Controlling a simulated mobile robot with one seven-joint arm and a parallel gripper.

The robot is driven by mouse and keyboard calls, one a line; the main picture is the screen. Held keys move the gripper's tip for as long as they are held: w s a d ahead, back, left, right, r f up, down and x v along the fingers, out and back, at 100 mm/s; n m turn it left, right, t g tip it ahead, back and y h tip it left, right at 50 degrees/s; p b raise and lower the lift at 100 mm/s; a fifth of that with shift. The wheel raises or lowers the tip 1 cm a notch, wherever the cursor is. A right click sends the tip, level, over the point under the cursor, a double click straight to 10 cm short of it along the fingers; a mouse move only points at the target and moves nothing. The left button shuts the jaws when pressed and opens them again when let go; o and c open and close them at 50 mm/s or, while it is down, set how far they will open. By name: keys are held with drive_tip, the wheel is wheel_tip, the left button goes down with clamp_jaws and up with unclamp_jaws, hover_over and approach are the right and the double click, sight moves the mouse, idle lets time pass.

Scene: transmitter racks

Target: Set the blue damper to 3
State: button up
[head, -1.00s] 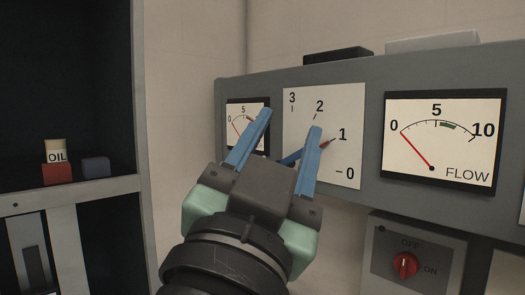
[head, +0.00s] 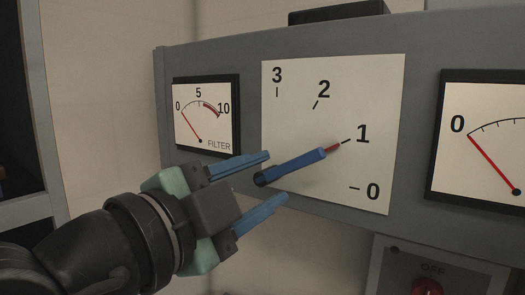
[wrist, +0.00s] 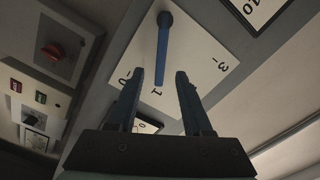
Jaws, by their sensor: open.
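The blue damper (head: 295,165) is a lever with a red tip on a white scale plate (head: 345,85) marked 0 to 3. Its red tip points at 1. In the wrist view the damper (wrist: 163,48) also shows, its round pivot end at the top and its free end towards my fingers. My gripper (head: 278,176) is open, with its blue fingers to the left of the plate in the head view, near the damper's pivot end. In the wrist view the fingers of my gripper (wrist: 158,82) lie to either side of the damper's line. I cannot tell whether they touch it.
A FILTER gauge (head: 205,115) is left of the plate, its needle near 0. Another gauge (head: 490,140) is to the right. A red knob (head: 426,287) is below. A dark box (head: 335,12) sits on top of the grey panel.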

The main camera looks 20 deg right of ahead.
sight(290, 167)
drive_tip(key=p+x, duration=0.2)
drive_tip(key=x, duration=0.4)
drive_tip(key=shift+r, duration=0.15)
drive_tip(key=shift+w+d+p, duration=0.4)
drive_tip(key=shift+w+d, duration=0.1)
drive_tip(key=shift+w, duration=0.05)
clamp_jaws()
idle(0.7)
